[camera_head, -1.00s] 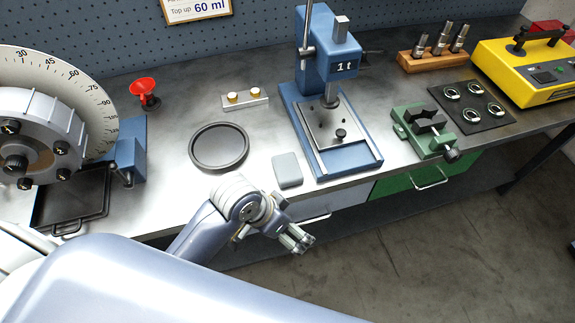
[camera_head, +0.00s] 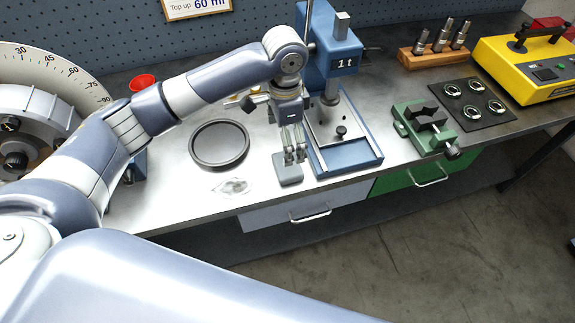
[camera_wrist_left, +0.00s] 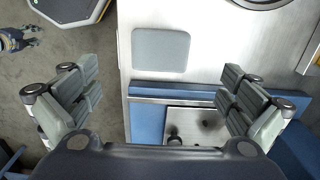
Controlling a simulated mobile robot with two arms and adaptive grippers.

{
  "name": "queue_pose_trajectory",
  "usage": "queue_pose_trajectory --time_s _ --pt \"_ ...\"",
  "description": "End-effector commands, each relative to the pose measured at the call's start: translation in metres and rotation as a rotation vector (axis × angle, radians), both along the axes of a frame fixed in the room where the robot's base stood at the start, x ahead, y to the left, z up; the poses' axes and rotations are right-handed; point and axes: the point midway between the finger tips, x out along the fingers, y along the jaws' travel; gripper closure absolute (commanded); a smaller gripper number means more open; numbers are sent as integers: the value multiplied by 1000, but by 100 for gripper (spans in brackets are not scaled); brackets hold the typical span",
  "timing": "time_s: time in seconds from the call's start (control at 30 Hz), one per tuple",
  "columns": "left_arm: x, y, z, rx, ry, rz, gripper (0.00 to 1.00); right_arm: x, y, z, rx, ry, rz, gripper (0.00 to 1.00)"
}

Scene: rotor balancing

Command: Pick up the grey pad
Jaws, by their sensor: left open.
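The grey pad (camera_head: 287,174) is a small rounded square lying flat on the metal workbench, near its front edge and left of the blue press. My left gripper (camera_head: 294,156) points down over the pad from above, and its fingers hide part of it. In the left wrist view the whole pad (camera_wrist_left: 160,50) is visible, ahead of the gap between the spread fingers (camera_wrist_left: 162,95). The left gripper is open and empty. I cannot tell its exact height above the pad.
The blue press (camera_head: 357,157) stands close to the right of the pad. A round black dish (camera_head: 219,164) lies to the left. A green vise (camera_head: 428,137) and a dark mat with rings (camera_head: 484,119) are further right. The bench's front edge (camera_head: 262,196) is near.

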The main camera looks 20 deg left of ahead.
Motion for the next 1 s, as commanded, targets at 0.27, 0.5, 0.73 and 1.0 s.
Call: queue_pose_trajectory --time_s 0.27,0.5,0.73,1.0 --pt "0 1 -40 2 5 1 0 -2 -4 8 -5 4 3 60" --pt "1 0 -58 2 4 1 0 -2 -4 13 -5 4 3 60" --pt "3 -4 -92 2 4 1 0 -2 -4 25 -4 3 2 60" --pt "3 -3 -105 2 0 -1 0 -2 -1 26 -2 3 1 60"
